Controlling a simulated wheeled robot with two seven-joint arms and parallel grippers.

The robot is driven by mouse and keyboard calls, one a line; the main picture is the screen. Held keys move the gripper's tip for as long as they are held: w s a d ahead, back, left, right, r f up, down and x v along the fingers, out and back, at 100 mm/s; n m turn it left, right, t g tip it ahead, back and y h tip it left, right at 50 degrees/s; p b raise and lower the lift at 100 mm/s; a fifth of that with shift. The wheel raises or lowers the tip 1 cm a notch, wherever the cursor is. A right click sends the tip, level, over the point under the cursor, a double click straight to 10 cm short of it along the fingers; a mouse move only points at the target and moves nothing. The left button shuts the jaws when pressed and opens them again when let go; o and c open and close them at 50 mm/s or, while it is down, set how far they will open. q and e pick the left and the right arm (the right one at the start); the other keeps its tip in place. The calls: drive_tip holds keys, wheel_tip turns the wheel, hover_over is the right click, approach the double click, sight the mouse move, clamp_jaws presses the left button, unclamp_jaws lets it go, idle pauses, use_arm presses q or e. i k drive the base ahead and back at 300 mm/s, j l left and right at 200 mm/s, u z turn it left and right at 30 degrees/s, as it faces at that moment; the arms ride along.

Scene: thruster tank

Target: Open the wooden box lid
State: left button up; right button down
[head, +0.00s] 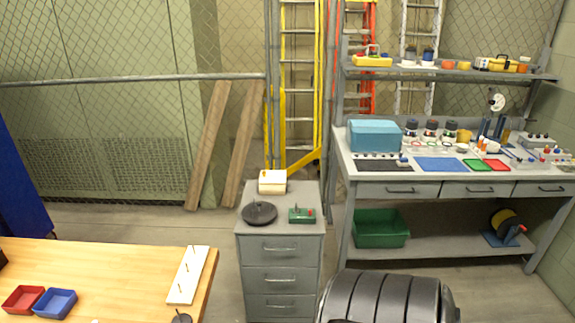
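I see no box that is clearly wooden and no wooden lid. A small cream box-like object (272,182) sits on top of the grey drawer cabinet (279,248); I cannot tell its material or whether it has a lid. A blue box (375,136) stands on the grey workbench at the right; its top looks closed. A dark object is cut off at the left edge of the wooden table (110,275). Neither of my grippers is in view.
Red (22,299) and blue (55,303) trays and a white pegged board (188,275) lie on the wooden table. A black ribbed rounded object (388,297) fills the bottom centre right. The grey workbench (345,165) holds many small items. Floor shows between table and cabinet.

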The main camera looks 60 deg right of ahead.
sight(267, 177)
drive_tip(key=z, duration=1.95)
